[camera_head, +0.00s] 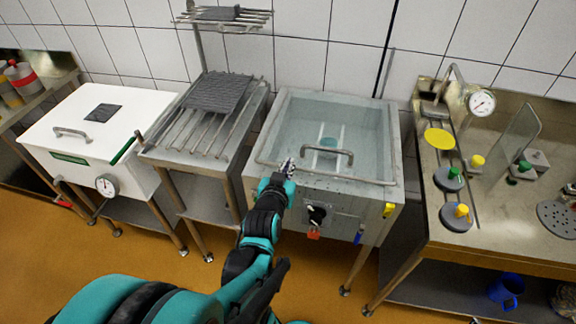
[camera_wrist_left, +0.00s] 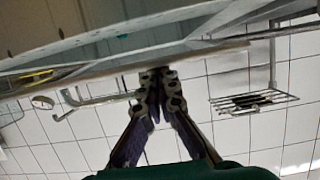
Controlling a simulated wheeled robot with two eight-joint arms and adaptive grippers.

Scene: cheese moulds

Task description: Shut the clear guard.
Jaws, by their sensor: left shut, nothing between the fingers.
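The clear guard (camera_head: 297,172) is a see-through panel with a pale bar along its front edge, lying low over the grey steel basin (camera_head: 392,130). A bent metal handle (camera_head: 328,152) stands on it, and it also shows in the left wrist view (camera_wrist_left: 92,101). Whether the guard rests fully on the rim cannot be told. My left gripper (camera_head: 285,167) is shut and empty at the left part of the front bar. In the left wrist view its fingertips (camera_wrist_left: 158,75) are at the panel's edge; contact is unclear. My right gripper is not in view.
A rack with metal bars (camera_head: 205,131) stands left of the basin, beside a white lidded box (camera_head: 70,125). A steel bench (camera_head: 500,220) with a gauge (camera_head: 481,102) and several weights stands at the right. The basin's front carries a black knob (camera_head: 317,214) and coloured tags.

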